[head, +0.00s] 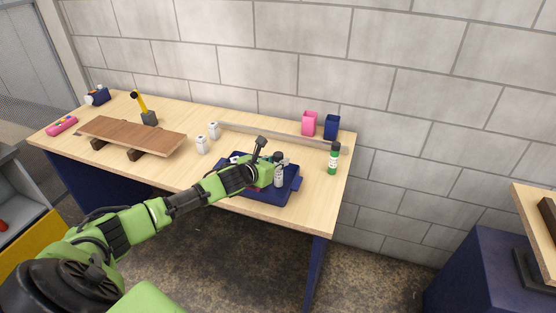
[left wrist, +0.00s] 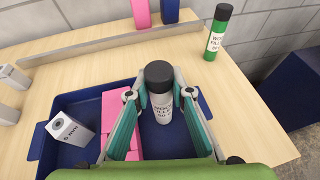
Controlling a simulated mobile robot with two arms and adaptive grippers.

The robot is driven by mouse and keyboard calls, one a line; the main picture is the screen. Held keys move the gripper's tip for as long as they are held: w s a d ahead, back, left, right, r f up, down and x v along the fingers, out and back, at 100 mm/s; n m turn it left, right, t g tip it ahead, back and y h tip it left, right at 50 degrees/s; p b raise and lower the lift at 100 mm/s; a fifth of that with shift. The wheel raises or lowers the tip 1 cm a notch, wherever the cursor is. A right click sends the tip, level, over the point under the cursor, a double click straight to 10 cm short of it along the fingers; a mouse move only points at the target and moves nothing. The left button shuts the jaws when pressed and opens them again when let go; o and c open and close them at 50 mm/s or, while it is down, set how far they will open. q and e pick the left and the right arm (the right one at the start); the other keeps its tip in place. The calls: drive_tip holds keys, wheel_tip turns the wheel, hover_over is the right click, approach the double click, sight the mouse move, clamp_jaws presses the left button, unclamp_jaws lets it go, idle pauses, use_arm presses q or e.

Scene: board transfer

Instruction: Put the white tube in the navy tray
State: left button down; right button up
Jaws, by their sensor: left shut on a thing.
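The white tube (head: 278,178) has a black cap and dark lettering. It is upright between the fingers of my left gripper (head: 274,170), which is shut on it. In the left wrist view the tube (left wrist: 162,109) stands between the two green-padded fingers of the gripper (left wrist: 160,88). The navy tray (head: 291,190) lies below on the wooden table, and the tube is over its inside. The tray's floor (left wrist: 72,106) shows around it. I cannot tell whether the tube's base touches the floor. My right gripper is not in view.
Pink blocks (left wrist: 115,105) and a white box (left wrist: 69,129) lie in the tray. A green tube (head: 333,160) stands to its right. A brown board (head: 135,136) rests on blocks.

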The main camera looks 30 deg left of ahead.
use_arm(q)
drive_tip(key=shift+f, duration=0.2)
drive_tip(key=shift+f, duration=0.15)
drive_tip(key=c, duration=1.8)
unclamp_jaws()
drive_tip(key=shift+b+v, duration=1.2)
drive_tip(key=shift+v, duration=4.85)
